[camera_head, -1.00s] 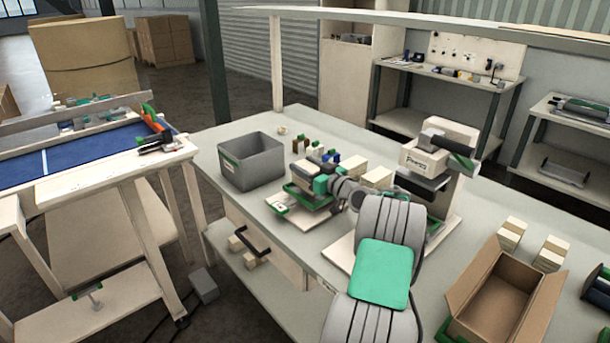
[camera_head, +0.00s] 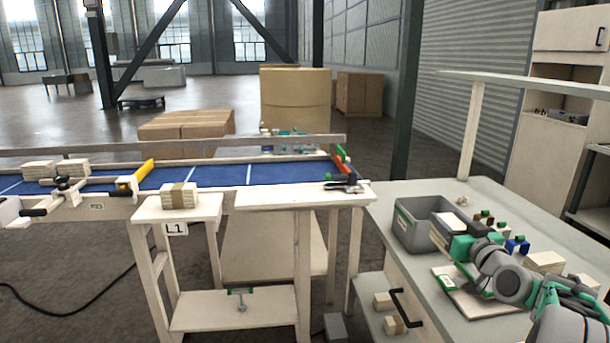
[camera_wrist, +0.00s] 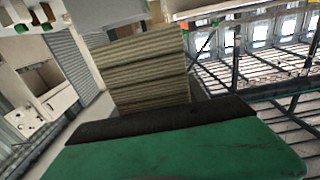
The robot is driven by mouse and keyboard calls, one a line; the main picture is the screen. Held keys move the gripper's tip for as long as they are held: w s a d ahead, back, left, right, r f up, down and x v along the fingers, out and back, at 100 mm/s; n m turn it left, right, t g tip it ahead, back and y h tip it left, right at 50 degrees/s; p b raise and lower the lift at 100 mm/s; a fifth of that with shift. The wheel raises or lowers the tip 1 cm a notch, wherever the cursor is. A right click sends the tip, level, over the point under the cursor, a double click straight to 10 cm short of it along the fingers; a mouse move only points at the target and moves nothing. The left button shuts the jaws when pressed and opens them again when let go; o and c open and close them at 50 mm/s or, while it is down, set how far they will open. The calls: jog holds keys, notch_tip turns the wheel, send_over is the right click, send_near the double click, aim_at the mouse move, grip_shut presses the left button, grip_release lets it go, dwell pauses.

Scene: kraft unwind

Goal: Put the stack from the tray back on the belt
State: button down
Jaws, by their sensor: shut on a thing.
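The stack fills the middle of the wrist view (camera_wrist: 148,72), above the green and black finger (camera_wrist: 165,125); the other finger is hidden there. A white plate with green parts, perhaps the tray (camera_head: 490,302), lies on the bench below my gripper, partly covered by my arm. The blue belt (camera_head: 275,174) with white lines runs across the left. Two pale stacks (camera_head: 38,170) (camera_head: 75,168) sit at its left part.
Another banded stack (camera_head: 179,196) rests on a small stand labelled L1 in front of the belt. The grey bin (camera_head: 422,235) stands on the bench (camera_head: 385,205). A yellow part (camera_head: 143,168) and a rail (camera_head: 230,145) border the belt. The belt's middle is clear.

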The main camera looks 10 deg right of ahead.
aim_at(441, 245)
jog(key=f, duration=0.2)
jog(key=s+a+f, duration=0.1)
jog(key=f, duration=0.1)
jog(key=a+f, duration=0.1)
jog(key=f, duration=0.1)
jog(key=shift+s+f, duration=0.15)
jog(key=s+a+f+n+y+p, duration=0.15)
jog(key=s+a+f, duration=0.3)
jog(key=a, duration=0.55)
jog(key=s+a+f+n+y+p, duration=0.1)
jog(key=s+a+f+y+p, duration=0.3)
jog(key=a, duration=0.6)
jog(key=shift+n+g+h, duration=0.35)
jog(key=shift+g, duration=0.05)
jog(key=a+r, duration=0.2)
jog(key=a, duration=0.1)
jog(key=w+a+r, duration=0.1)
jog(key=a, duration=0.1)
jog(key=shift+p, duration=0.35)
jog(key=shift+s, duration=0.1)
